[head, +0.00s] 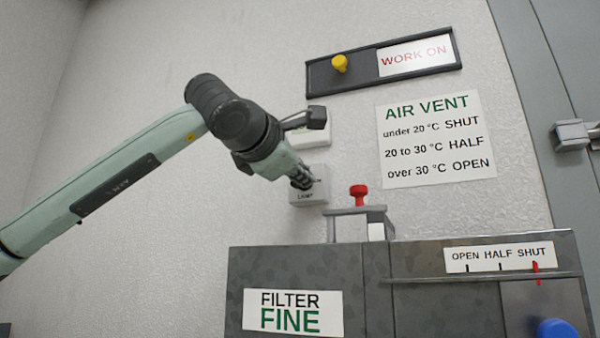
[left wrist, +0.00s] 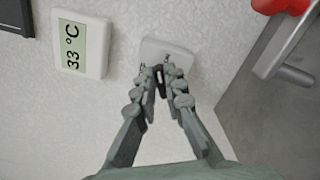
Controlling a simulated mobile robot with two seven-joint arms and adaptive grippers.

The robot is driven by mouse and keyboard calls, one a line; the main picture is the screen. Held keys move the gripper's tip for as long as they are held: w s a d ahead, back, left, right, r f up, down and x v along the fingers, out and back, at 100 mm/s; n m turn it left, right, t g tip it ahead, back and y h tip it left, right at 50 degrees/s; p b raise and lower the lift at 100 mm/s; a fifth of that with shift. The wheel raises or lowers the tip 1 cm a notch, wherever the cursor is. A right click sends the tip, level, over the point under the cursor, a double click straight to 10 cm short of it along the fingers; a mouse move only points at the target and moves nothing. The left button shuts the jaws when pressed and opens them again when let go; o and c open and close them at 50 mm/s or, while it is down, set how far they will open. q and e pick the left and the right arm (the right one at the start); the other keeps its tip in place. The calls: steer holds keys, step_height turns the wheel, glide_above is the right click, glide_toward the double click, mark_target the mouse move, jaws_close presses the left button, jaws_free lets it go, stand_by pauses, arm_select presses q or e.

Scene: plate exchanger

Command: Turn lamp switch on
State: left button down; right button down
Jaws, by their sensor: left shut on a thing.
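The lamp switch (head: 309,195) is a small white wall plate labelled LAMP. It also shows in the left wrist view (left wrist: 182,57), partly hidden behind my fingers. My left gripper (head: 308,181) is at the face of this plate. In the left wrist view my left gripper (left wrist: 161,72) has its fingertips close together on a small dark piece at the plate, which looks like the switch lever (left wrist: 160,82). Whether the switch is on or off cannot be told. My right gripper is not in view.
A thermometer display (left wrist: 82,43) reading 33 °C is on the wall beside the switch. A grey cabinet (head: 300,268) with a red knob (head: 358,194) above it stands to the lower right. A WORK ON slider board (head: 355,73) and an AIR VENT sign (head: 434,139) hang above.

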arm_select(q)
steer(key=m, duration=0.5)
steer(key=shift+d+f+m, duration=0.1)
steer(key=shift+f+m, duration=0.15)
steer(key=shift+m, duration=0.15)
stand_by(0.4)
steer(key=c, duration=1.6)
jaws_free()
steer(key=shift+s, duration=0.1)
steer(key=v, duration=1.2)
